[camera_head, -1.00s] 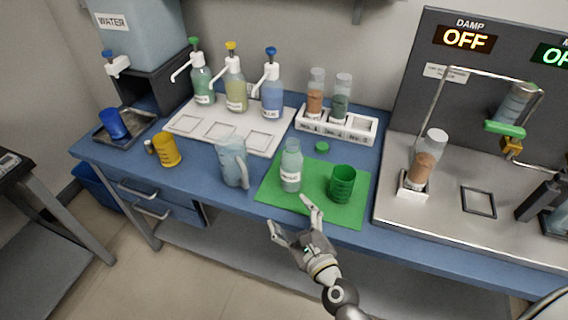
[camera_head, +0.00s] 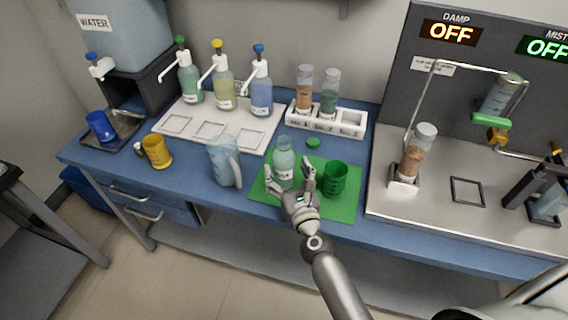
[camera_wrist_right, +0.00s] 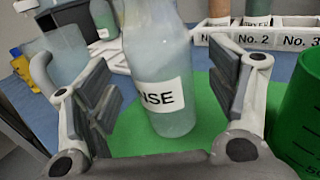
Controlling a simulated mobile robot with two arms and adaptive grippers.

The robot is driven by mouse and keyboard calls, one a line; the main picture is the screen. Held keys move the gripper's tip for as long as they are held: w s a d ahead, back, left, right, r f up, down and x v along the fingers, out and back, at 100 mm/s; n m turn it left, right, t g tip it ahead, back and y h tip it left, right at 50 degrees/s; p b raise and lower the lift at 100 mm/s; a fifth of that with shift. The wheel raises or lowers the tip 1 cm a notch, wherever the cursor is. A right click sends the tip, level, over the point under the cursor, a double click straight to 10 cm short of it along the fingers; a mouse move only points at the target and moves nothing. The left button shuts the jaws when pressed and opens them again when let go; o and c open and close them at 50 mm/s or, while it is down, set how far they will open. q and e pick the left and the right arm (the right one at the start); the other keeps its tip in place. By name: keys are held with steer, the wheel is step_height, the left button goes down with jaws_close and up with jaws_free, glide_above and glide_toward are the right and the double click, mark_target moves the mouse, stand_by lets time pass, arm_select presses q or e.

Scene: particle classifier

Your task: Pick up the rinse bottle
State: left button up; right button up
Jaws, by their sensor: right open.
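The rinse bottle (camera_head: 284,160) is pale green and translucent, and stands upright on the green mat (camera_head: 338,212). In the right wrist view the bottle (camera_wrist_right: 160,60) has a white label whose visible letters end in "NSE". My right gripper (camera_head: 290,180) is open at the front of the bottle. In the wrist view its two fingers (camera_wrist_right: 165,95) stand on either side of the bottle, with gaps visible between the pads and the bottle. The bottle's top is cut off in the wrist view. My left gripper is not in view.
A green cup (camera_head: 335,180) stands on the mat just right of the gripper. A clear pitcher (camera_head: 224,162) is to the left. A green cap (camera_head: 313,143) and a vial rack (camera_head: 328,117) are behind. A steel machine deck (camera_head: 430,215) lies right.

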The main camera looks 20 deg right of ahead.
steer(key=w, duration=0.3)
steer(key=shift+w, duration=0.25)
steer(key=shift+r, duration=0.1)
steer(key=c, duration=1.4)
